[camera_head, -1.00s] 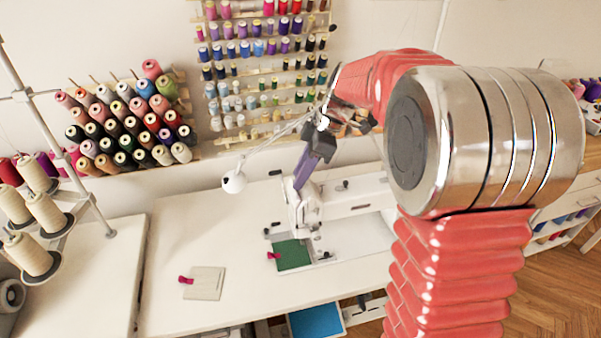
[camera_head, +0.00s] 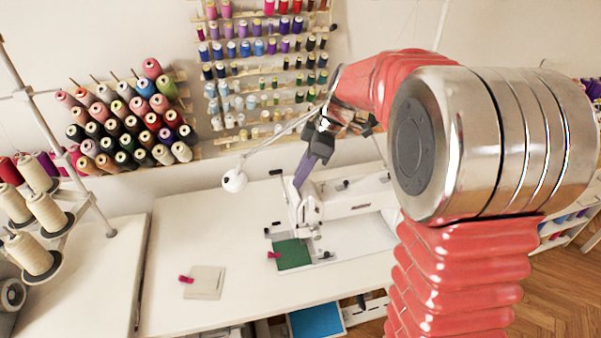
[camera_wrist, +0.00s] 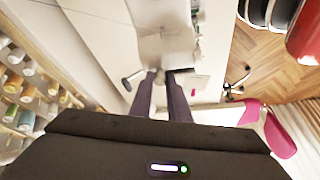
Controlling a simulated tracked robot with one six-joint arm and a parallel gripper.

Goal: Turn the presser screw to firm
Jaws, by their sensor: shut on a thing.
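The white sewing machine (camera_head: 345,199) stands on the white table, and its head end is under my gripper. My gripper (camera_head: 298,184) points down at the top of the machine head, with its dark fingers close together. In the wrist view my gripper's fingertips (camera_wrist: 160,76) meet the machine's top (camera_wrist: 165,42). The presser screw itself is hidden between the fingers, so its setting cannot be read. A green cloth (camera_head: 292,254) with a pink clip lies under the needle area.
A beige fabric square (camera_head: 206,283) with a pink clip lies left on the white table (camera_head: 180,235). A white lamp (camera_head: 234,181) stands behind. Thread racks (camera_head: 128,120) hang on the wall.

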